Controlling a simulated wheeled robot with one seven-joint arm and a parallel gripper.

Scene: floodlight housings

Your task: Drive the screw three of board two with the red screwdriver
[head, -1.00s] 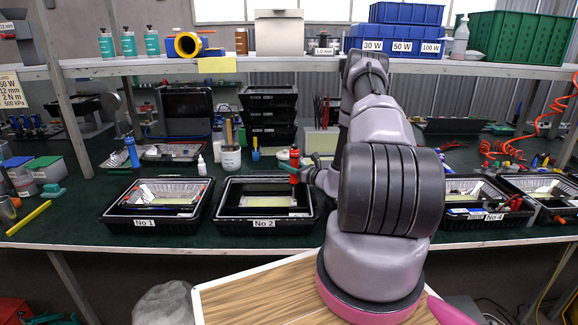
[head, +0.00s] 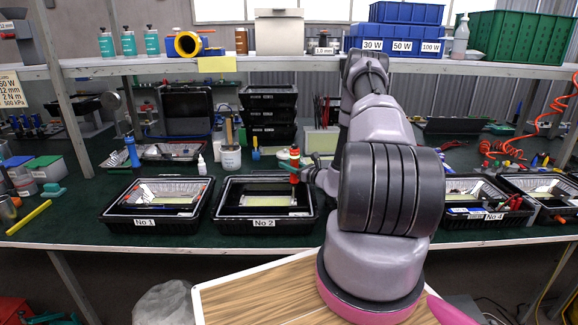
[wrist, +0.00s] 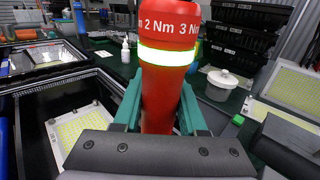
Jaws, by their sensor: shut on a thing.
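My gripper (head: 303,172) is shut on the red screwdriver (head: 295,160), which stands upright over the right part of the black housing labelled No 2 (head: 228,223). In the wrist view the red screwdriver (wrist: 166,90) fills the middle between my green fingers, with a reflective band and torque marks in Nm on it. Board two (head: 265,199), a pale yellow-green panel, lies inside the No 2 housing and also shows at the left in the wrist view (wrist: 80,132).
The No 1 housing (head: 112,222) stands to the left, and the No 4 housing (head: 455,219) to the right beyond my arm. A white pot (head: 231,160) and a small white bottle (head: 202,166) stand behind. Stacked black housings (head: 268,98) are further back.

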